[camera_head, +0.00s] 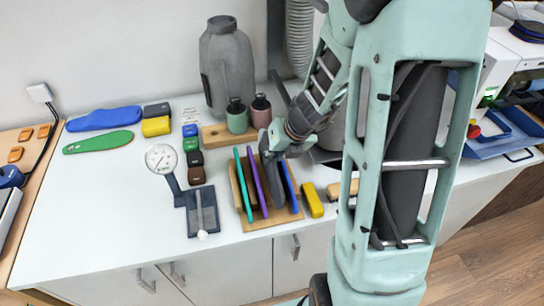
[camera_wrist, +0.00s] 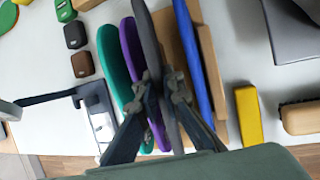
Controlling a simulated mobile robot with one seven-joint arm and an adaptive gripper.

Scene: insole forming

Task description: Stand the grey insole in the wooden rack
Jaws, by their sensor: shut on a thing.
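The wooden rack (camera_head: 285,219) stands on the white table and also shows in the wrist view (camera_wrist: 213,72). A teal insole (camera_head: 243,186) and a purple insole (camera_head: 258,182) stand upright in its left part, a blue insole (camera_head: 290,187) at its right. My gripper (camera_wrist: 165,90) is shut on the dark grey insole (camera_wrist: 149,38), its fingers on either side of it. The grey insole (camera_head: 276,188) is upright between the purple and blue ones, over or in the rack. Whether its lower edge rests in a slot is hidden. My gripper (camera_head: 272,152) is partly hidden by the wrist.
A dial gauge (camera_head: 161,158) and a dark fixture (camera_head: 201,212) stand left of the rack. A yellow block (camera_head: 312,200) lies close to its right. Bottles (camera_head: 237,117) on a wooden block stand behind. Blue and green insoles (camera_head: 98,142) lie far left.

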